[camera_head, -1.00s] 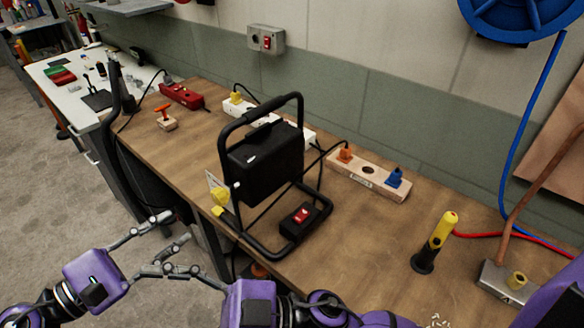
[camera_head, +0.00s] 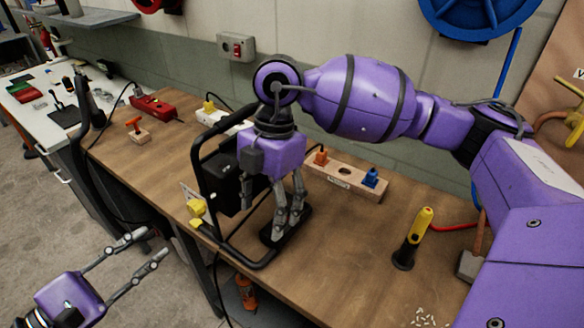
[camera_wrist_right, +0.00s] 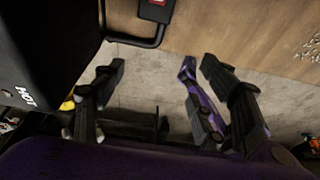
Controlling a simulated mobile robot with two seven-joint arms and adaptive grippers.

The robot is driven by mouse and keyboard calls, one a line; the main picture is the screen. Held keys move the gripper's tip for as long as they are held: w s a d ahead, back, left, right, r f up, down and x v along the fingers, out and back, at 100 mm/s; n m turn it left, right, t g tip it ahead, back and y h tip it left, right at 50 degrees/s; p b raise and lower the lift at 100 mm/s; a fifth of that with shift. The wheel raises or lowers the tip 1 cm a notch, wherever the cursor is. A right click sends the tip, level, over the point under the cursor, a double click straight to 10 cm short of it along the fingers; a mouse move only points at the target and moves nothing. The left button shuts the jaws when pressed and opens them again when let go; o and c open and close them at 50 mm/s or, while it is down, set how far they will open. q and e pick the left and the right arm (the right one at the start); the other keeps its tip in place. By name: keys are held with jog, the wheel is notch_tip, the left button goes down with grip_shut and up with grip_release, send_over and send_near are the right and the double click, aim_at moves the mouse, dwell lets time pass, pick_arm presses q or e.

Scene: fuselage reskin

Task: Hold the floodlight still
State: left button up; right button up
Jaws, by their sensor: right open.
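The black floodlight (camera_head: 224,188) stands upright on the wooden bench in its tubular frame. My right arm reaches across from the right and hides part of its head, frame and switch box. My right gripper (camera_head: 284,220) points down in front of the lamp, close to the frame's base; I cannot tell whether it touches. In the right wrist view my right gripper (camera_wrist_right: 164,64) is open with nothing between its fingers, and the floodlight (camera_wrist_right: 45,45) is at the upper left. My left gripper (camera_head: 152,245) is open and empty over the floor, left of the bench.
A wooden socket strip (camera_head: 345,178) with orange and blue plugs lies behind the right gripper. A yellow-and-black tool (camera_head: 412,240) stands upright on the right. A cable hangs past the bench's front edge. The bench front between lamp and tool is clear.

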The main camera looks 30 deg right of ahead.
jog(key=w+d+r+t+h, duration=0.1)
jog(key=w+d+r+h, duration=0.1)
jog(key=w+d, duration=0.3)
notch_tip(320, 180, down, 15)
jog(key=shift+s+a+r, duration=0.1)
jog(key=shift+s, duration=0.05)
jog(key=shift+c, duration=0.3)
grip_shut()
dwell(0.3)
